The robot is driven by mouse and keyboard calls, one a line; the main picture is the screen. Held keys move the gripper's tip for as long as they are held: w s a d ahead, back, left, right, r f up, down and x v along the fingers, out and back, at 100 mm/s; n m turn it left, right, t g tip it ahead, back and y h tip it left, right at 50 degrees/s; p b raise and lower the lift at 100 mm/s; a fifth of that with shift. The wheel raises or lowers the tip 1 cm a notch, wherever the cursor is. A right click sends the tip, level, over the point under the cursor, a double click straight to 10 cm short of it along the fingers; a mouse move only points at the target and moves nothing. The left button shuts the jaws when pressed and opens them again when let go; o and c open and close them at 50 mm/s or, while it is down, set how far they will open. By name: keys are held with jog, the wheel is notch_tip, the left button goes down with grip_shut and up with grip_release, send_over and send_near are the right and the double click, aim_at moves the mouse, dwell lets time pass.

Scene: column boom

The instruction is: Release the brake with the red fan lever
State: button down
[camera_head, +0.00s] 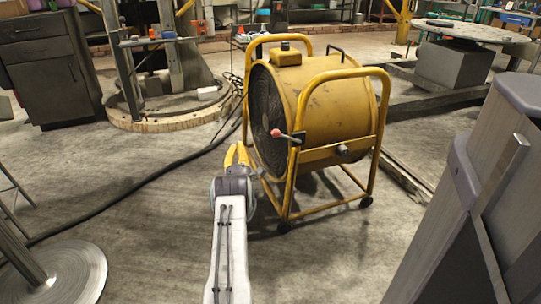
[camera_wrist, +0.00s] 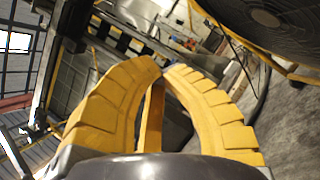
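The fan (camera_head: 315,105) is a large yellow drum in a yellow tube frame, standing on the floor at mid-picture in the head view. Its lever (camera_head: 289,136) sticks out leftward from the near side of the frame and ends in a red knob (camera_head: 276,133). My gripper (camera_head: 236,148) has yellow fingers and is to the left of the knob and lower in the picture, apart from it. In the wrist view my gripper (camera_wrist: 163,68) has its fingertips nearly together, with nothing seen held. The fan (camera_wrist: 270,25) shows at upper right there; the lever does not show.
A dark cable (camera_head: 150,178) runs across the floor to the left of the fan. A column with a round base ring (camera_head: 165,122) and a dark cabinet (camera_head: 50,65) stand behind at left. A round disc base (camera_head: 75,272) is at lower left. The floor before the fan is clear.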

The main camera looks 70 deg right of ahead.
jog(key=s+f+n+g+h+b, duration=0.1)
jog(key=s+f+g+h+b, duration=0.1)
jog(key=s+f, duration=0.6)
jog(key=shift+s+a+f+h+b, duration=0.2)
jog(key=shift+s+f+h+b, duration=0.1)
jog(key=shift+s+h+b, duration=0.35)
jog(key=shift+r, duration=0.1)
